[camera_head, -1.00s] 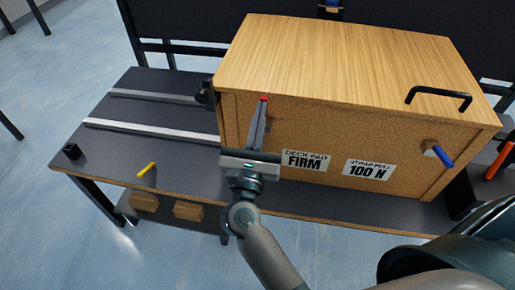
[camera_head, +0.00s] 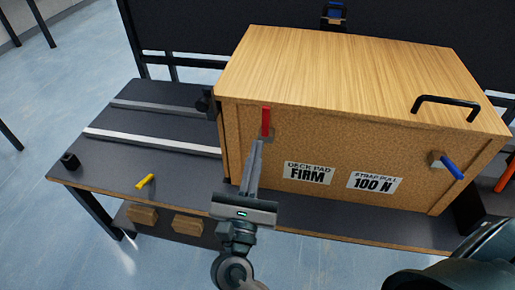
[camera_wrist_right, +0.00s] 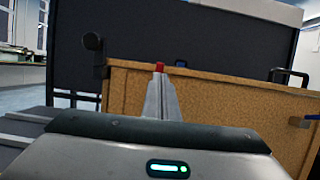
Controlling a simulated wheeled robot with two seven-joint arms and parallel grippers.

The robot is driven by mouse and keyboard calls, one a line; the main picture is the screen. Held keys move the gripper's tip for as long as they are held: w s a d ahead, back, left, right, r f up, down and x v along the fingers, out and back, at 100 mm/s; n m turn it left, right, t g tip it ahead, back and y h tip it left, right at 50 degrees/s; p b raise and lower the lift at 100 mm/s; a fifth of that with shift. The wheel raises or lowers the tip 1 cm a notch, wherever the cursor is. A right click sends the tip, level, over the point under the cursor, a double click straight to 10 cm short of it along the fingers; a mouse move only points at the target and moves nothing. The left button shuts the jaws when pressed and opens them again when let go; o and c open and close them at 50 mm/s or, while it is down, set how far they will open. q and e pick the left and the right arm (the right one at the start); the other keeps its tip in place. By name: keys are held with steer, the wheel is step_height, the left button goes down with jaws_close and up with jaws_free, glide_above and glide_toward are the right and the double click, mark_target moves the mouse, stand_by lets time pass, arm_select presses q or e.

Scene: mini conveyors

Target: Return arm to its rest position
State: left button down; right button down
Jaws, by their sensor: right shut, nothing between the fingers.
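My right gripper (camera_head: 252,160) is shut and empty in front of the wooden box's front face, towards its left end. In the head view its fingertips lie just below a red lever (camera_head: 266,121) on the box; I cannot tell whether they touch. The wrist view shows the closed fingers (camera_wrist_right: 160,95) with the red tip (camera_wrist_right: 160,67) just above them. The wooden box (camera_head: 340,75) stands on a dark bench and has labels reading "DECK PAD FIRM" and "STRAP PULL 100 N". My left gripper is not in view.
The dark bench (camera_head: 140,145) carries two metal rails (camera_head: 150,142) on the left. A yellow handle (camera_head: 145,181) is at its front edge. A black handle (camera_head: 446,104) is on the box top, and a blue lever (camera_head: 452,168) at its right. Open floor lies to the left.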

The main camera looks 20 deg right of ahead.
stand_by(0.4)
